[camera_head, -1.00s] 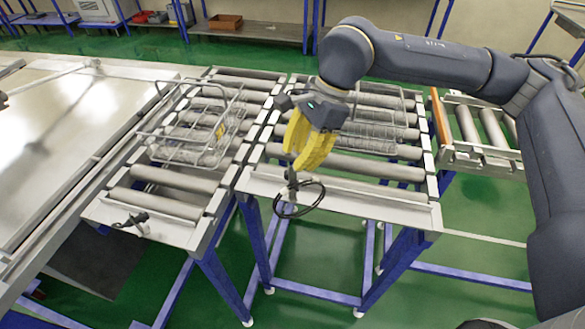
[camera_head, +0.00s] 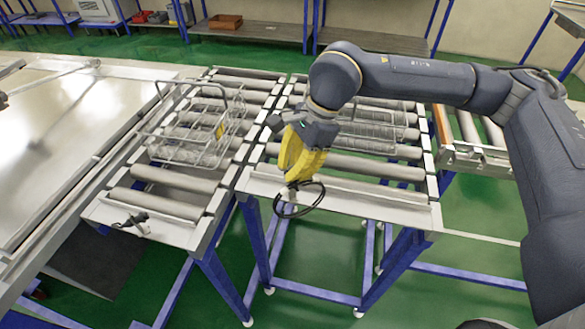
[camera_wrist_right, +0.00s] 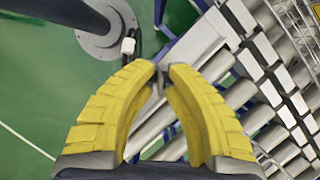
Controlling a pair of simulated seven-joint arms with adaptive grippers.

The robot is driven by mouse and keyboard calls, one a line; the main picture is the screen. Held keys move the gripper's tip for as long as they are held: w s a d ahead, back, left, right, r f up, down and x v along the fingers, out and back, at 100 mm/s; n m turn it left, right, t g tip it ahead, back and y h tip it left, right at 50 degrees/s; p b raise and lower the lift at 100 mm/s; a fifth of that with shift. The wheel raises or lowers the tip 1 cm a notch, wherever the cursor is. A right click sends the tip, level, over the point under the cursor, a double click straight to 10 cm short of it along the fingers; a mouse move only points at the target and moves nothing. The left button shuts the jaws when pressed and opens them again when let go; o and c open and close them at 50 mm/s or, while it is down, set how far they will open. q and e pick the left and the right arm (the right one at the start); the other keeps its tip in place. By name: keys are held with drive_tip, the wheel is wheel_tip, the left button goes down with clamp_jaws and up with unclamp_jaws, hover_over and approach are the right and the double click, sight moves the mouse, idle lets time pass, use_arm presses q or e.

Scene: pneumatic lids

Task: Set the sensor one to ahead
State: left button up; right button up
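A small dark sensor with a looped black cable (camera_head: 318,204) is at the front end of the right roller conveyor (camera_head: 385,211). My right gripper (camera_head: 290,182), with yellow fingers, is down at this sensor and hides most of it in the head view. In the right wrist view, the fingertips (camera_wrist_right: 161,74) are close together with a narrow dark piece between them. A white connector with black cable (camera_wrist_right: 128,46) shows just beyond the tips. A second small dark sensor (camera_head: 132,220) is on the front end of the left conveyor (camera_head: 165,232).
A wire basket (camera_head: 190,145) stands on the left conveyor. Another wire basket (camera_head: 375,138) is on the right conveyor behind my gripper. A large metal table (camera_head: 60,125) is at the left. Green floor is open in front of the conveyors.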

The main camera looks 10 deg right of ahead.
clamp_jaws()
drive_tip(key=shift+m, duration=0.3)
drive_tip(key=m+t, duration=0.1)
drive_tip(key=m, duration=0.1)
drive_tip(key=shift+m, duration=0.3)
drive_tip(key=shift+m+t, duration=1)
drive_tip(key=shift+m, duration=1.1)
drive_tip(key=shift+c, duration=0.4)
unclamp_jaws()
drive_tip(key=o, duration=0.5)
drive_tip(key=shift+r, duration=0.15)
